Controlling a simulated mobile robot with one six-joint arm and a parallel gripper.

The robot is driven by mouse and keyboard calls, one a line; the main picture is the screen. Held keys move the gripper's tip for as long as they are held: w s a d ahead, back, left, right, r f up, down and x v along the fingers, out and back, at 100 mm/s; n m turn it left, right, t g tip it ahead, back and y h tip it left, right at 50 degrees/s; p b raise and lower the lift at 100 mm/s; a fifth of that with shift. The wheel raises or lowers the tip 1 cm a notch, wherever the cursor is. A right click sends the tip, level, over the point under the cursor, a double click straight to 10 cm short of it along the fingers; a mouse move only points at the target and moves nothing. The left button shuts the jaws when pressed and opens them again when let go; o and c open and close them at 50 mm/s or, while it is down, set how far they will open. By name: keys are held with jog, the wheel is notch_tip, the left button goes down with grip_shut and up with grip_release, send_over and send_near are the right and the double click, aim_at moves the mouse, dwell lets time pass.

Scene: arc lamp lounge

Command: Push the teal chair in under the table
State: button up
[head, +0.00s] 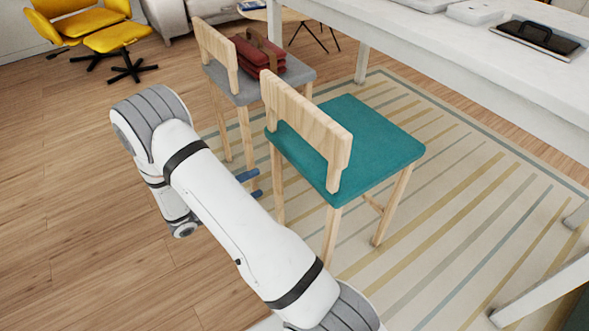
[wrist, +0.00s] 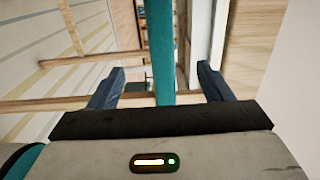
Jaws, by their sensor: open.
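The teal chair (head: 375,150) has a teal seat, a pale wooden backrest and wooden legs. It stands upright on the striped rug, its backrest toward my arm and its seat toward the table. The white table (head: 470,55) is at the upper right, with rug showing between its edge and the seat. My gripper (head: 250,185) is open, beside the chair's backrest side, below seat height in the picture. In the wrist view a teal strip of the chair (wrist: 163,50) lies between the open fingers (wrist: 160,70). I cannot tell whether they touch it.
A grey-seated chair (head: 215,85) with a red bag (head: 258,55) on it stands close behind the teal chair. A yellow armchair (head: 72,22) and footstool (head: 116,37) are at the far left. The wooden floor at left is clear. A black tray-like item (head: 535,38) lies on the table.

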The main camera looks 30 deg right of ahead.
aim_at(295, 166)
jog(key=d, duration=1.5)
jog(key=shift+w+d, duration=0.25)
jog(key=shift+d, duration=0.1)
jog(key=shift+c, duration=0.2)
grip_shut()
